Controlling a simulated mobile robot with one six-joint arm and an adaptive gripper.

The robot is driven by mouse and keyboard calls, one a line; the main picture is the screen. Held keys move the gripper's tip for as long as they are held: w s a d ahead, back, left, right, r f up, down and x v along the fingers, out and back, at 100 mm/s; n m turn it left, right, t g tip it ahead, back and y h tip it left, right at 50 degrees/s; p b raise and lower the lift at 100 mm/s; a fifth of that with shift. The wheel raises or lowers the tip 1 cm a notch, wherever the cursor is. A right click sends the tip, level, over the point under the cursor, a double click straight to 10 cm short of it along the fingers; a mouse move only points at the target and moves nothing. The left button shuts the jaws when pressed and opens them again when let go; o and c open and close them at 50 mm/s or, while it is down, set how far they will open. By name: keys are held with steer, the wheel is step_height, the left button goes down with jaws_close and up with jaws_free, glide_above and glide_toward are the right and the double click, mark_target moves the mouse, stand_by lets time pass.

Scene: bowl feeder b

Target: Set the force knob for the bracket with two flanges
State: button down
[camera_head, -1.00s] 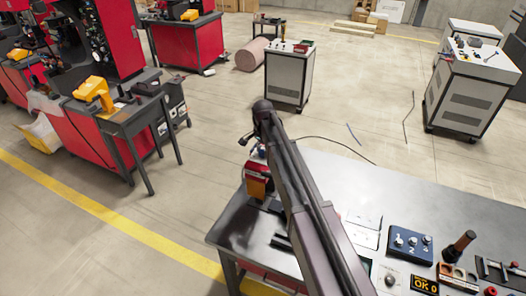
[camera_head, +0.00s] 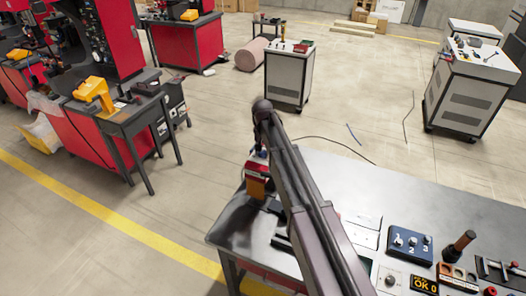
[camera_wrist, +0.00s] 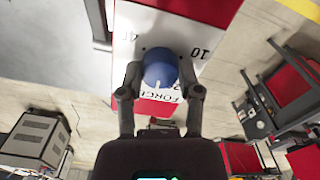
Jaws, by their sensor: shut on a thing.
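The force knob (camera_wrist: 160,66) is round and blue, with a small pale mark at its lower edge. Another mark at the upper left is too small to read surely. My gripper (camera_wrist: 160,78) has one finger on each side of the knob and is shut on it. In the head view the red device (camera_head: 257,176) stands at the table's left end, and my arm hides part of it. I cannot make out a two-flange bracket.
The grey table (camera_head: 440,205) holds a blue box (camera_head: 410,245) with numbered switches, a display (camera_head: 424,284) reading OK 0, and a dark-handled tool (camera_head: 460,245). White cards (camera_head: 362,230) lie beside my arm. The table's back half is bare.

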steer(key=n, duration=0.7)
steer(key=shift+s, duration=0.15)
stand_by(0.5)
steer(key=shift+c, duration=1.4)
jaws_free()
